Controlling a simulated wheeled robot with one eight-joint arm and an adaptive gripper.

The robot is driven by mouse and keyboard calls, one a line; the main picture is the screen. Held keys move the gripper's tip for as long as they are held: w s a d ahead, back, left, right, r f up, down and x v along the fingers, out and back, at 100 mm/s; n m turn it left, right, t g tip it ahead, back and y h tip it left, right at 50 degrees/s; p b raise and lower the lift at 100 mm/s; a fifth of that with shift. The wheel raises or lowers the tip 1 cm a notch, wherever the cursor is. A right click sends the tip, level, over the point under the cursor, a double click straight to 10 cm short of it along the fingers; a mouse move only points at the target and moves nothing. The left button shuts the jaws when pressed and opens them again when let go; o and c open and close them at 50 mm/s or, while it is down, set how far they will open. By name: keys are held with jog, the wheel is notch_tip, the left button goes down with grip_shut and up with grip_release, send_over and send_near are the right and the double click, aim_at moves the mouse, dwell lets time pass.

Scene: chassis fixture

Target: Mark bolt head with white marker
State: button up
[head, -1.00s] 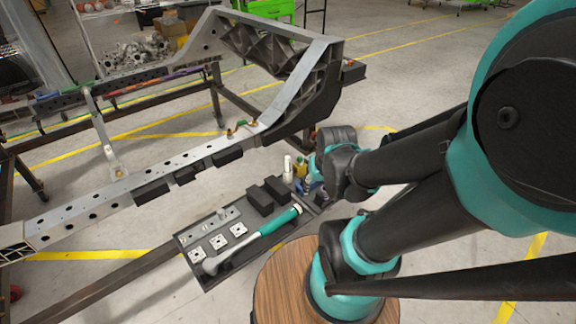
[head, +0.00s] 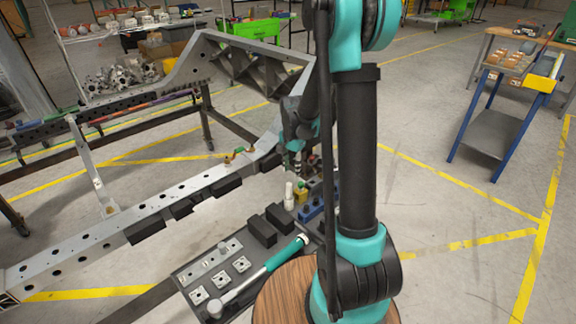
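The chassis rail (head: 100,232) runs from the lower left up to the raised frame section. Small brass-coloured bolts (head: 227,160) stand on its top near the bend. My gripper (head: 296,165) points down just above and behind these items, right of the bolts. It is dark, small and partly hidden by my arm, so I cannot tell its opening or whether it holds anything.
The tray (head: 181,280) carries a teal-handled torque wrench (head: 268,268), square plates and black blocks (head: 262,231). A blue-legged workbench (head: 490,140) stands at the right. A green cart (head: 252,28) stands behind.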

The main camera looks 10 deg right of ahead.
aim_at(289, 184)
jog(key=w+f, duration=0.1)
jog(key=w+m, duration=0.1)
jog(key=shift+w+a+f, duration=0.3)
jog(key=shift+f, duration=5)
jog(key=shift+c, duration=0.4)
grip_shut()
jog(key=shift+r, duration=3.8)
jog(key=shift+s, duration=0.1)
